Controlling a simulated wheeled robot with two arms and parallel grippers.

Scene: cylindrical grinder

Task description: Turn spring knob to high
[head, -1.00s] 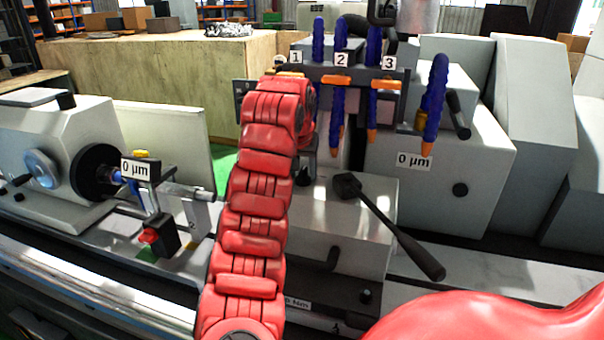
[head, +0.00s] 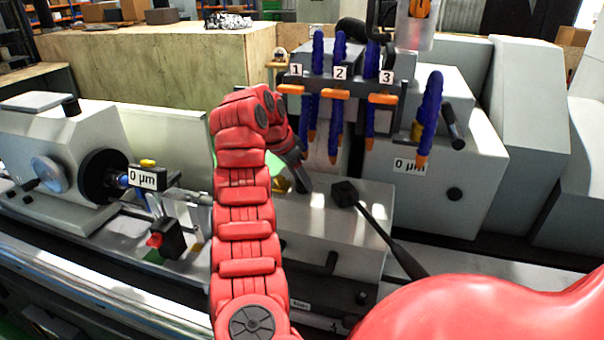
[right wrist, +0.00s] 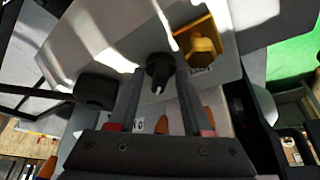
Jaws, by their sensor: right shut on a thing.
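A black knob (right wrist: 158,66) with a white pointer mark stands on the grey machine housing (head: 330,225). My right gripper (right wrist: 161,76) is shut on this knob, with one finger on each side of it in the right wrist view. In the head view my right gripper (head: 300,178) points down at the top of the housing, and it mostly hides the knob there. The knob's scale cannot be read. My left gripper is not in view.
A black lever (head: 385,235) slopes across the housing to the right. Blue coolant hoses (head: 336,100) with orange tips hang behind my gripper. The workhead with a black chuck (head: 103,176) stands at left.

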